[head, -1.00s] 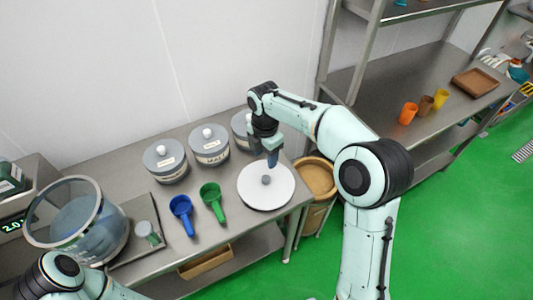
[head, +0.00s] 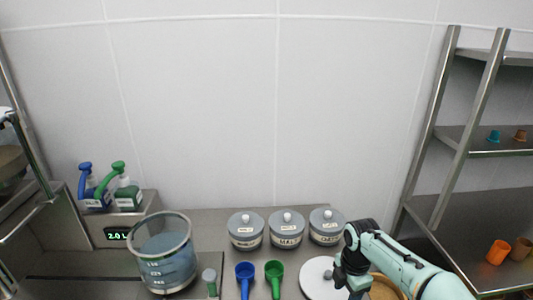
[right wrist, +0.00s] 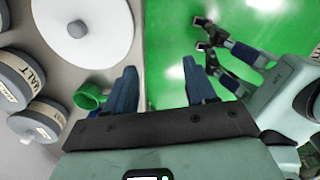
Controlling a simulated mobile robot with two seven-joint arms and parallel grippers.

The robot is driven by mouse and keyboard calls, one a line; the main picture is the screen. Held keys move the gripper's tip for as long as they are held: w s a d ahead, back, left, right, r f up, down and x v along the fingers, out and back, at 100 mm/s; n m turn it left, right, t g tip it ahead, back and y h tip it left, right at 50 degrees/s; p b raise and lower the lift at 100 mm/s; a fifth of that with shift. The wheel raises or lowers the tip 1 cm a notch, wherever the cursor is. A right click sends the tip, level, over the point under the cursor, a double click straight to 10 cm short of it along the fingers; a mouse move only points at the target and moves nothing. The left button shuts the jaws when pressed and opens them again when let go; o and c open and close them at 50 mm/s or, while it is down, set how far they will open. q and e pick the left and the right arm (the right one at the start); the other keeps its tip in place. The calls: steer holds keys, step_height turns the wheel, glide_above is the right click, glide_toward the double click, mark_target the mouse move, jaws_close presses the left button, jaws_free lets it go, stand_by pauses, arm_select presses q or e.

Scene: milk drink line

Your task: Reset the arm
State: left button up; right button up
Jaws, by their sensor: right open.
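My right gripper (right wrist: 160,88) is open and empty in the right wrist view, with its two blue fingers apart. In the head view my right arm comes in from the lower right, its wrist beside a white round disc (head: 316,280) with a grey knob. The disc also shows in the right wrist view (right wrist: 95,45), and the fingers are clear of it. My left gripper (right wrist: 204,36) shows in the right wrist view over the green floor, its two fingers apart with nothing between them. It is outside the head view.
Three lidded grey jars (head: 286,230) stand at the back of the steel table. A blue scoop (head: 245,272) and a green scoop (head: 274,272) lie in front. A clear vessel (head: 165,262) stands left, near pump bottles (head: 127,195). A metal shelf (head: 470,215) holds cups at right.

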steer(key=s+a+f+m+y, duration=0.1)
steer(key=s+a+f+m, duration=0.15)
steer(key=f, duration=0.55)
steer(key=s+a+f+m+y, duration=0.1)
steer(key=s+f+m, duration=0.25)
steer(key=f, duration=0.55)
steer(key=s+a+f+m+y, duration=0.15)
steer(key=f+m, duration=0.25)
steer(key=f, duration=0.4)
steer(key=s+a+f+m, duration=0.1)
steer(key=s+f+m, duration=0.4)
steer(key=s, duration=0.5)
steer(key=s+a+f+m, duration=0.2)
steer(key=s+f+m, duration=0.3)
steer(key=s+m, duration=0.5)
steer(key=shift+s+a+f, duration=0.2)
steer(key=shift+f, duration=0.2)
